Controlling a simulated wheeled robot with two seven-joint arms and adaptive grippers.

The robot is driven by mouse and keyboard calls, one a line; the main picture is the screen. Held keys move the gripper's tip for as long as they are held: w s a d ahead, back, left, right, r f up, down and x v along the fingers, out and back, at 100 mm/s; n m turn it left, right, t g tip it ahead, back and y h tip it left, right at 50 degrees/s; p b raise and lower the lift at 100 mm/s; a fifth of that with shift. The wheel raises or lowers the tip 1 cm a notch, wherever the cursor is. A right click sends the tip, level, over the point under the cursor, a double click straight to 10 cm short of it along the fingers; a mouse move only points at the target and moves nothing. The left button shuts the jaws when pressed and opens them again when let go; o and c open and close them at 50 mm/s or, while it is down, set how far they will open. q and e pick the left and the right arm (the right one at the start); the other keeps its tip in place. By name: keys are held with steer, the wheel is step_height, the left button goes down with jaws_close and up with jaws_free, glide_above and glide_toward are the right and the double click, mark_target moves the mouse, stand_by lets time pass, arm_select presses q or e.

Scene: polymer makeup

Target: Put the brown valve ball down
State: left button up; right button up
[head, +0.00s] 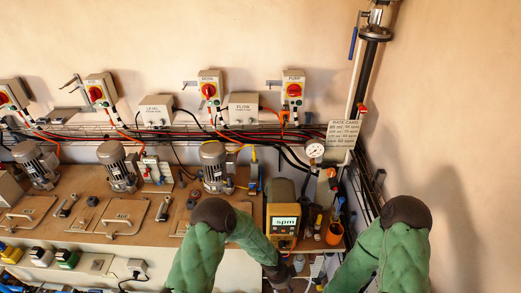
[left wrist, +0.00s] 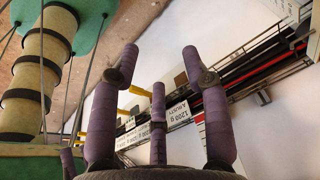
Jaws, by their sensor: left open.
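I cannot make out a brown valve ball in either view. My left gripper (left wrist: 157,68) shows in the left wrist view with its purple fingers spread apart and nothing held between them. In the head view my left arm bends down beside the yellow meter reading "spm" (head: 284,222), and its hand is small and partly cut off at the bottom edge. My right arm comes in at the lower right of the head view, and its gripper does not show.
An orange cup (head: 334,233) and small bottles stand right of the meter. A pressure gauge (head: 314,150) and a rate card (head: 343,133) are behind. Motors, including one grey motor (head: 214,167), and handled panels fill the bench leftward. Yellow pegs (left wrist: 124,112) show behind my left fingers.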

arm_select(q)
steer(key=s+a+f+n+b, duration=0.6)
steer(key=s+a+n+b, duration=0.1)
steer(key=n, duration=0.5)
steer(key=s+a+f+n+h+b, duration=0.1)
steer(key=s+a+f+n+b, duration=0.6)
steer(key=a+n, duration=0.5)
steer(key=shift+s+f+b, duration=0.2)
steer(key=shift+s+b, duration=0.5)
steer(key=shift+s, duration=0.4)
arm_select(e)
step_height(320, 180, down, 17)
arm_select(q)
steer(key=shift+a, duration=0.1)
